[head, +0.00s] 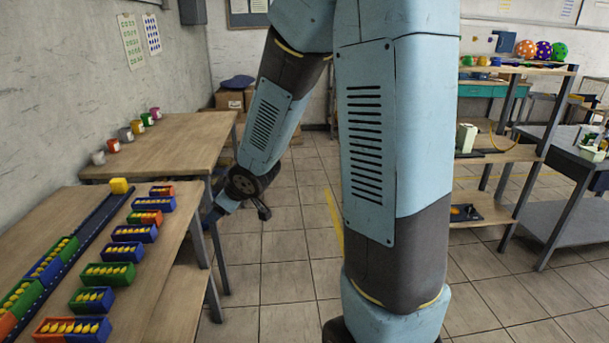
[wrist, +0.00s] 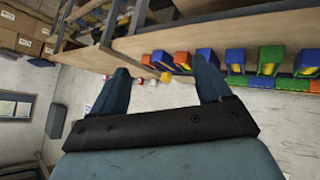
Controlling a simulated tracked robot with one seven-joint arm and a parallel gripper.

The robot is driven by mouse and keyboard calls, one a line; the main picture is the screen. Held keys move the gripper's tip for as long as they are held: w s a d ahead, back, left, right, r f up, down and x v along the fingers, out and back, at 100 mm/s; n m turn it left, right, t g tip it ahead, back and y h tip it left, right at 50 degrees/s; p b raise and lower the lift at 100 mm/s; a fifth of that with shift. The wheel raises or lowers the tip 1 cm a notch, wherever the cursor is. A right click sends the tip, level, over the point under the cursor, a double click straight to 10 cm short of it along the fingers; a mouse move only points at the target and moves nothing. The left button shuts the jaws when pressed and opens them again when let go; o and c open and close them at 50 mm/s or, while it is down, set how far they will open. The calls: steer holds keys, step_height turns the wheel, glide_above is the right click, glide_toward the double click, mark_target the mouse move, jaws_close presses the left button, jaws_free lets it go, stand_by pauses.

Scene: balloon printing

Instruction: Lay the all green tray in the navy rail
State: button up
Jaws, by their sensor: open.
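The navy rail (head: 96,222) runs along the left table with a yellow block (head: 120,186) at its far end. Green, blue and orange trays of yellow pieces sit in its near part. To its right stands a row of loose trays. A green tray (wrist: 271,58) shows at upper right in the wrist view. My gripper (wrist: 163,76) is open and empty, off the table's right edge in the head view, apart from the trays.
Other loose trays are blue or two-coloured, such as an orange and blue one (head: 73,330). A second table (head: 165,140) behind holds several small pots. A shelf (head: 510,150) with balloons stands at right. The tiled floor between is clear.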

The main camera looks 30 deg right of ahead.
steer(key=s+d+r+m+h, duration=0.2)
steer(key=s+d+r+m, duration=0.1)
steer(key=s+d+r, duration=0.2)
steer(key=s+d+r+m+g+h, duration=0.1)
steer(key=s+d+r+m, duration=0.3)
steer(key=s+r, duration=0.5)
steer(key=shift+s+d+r+m+g+h, duration=0.35)
steer(key=shift+s+d+h, duration=0.25)
steer(key=shift+s+d, duration=0.3)
steer(key=shift+m+g+y, duration=0.5)
steer(key=shift+m+g, duration=0.15)
steer(key=shift+m, duration=0.3)
steer(key=s+r, duration=0.1)
steer(key=s, duration=0.5)
steer(key=s+r, duration=0.1)
steer(key=s, duration=0.2)
steer(key=shift+s+a+r, duration=0.15)
steer(key=shift+s+r, duration=0.2)
steer(key=shift+c, duration=0.3)
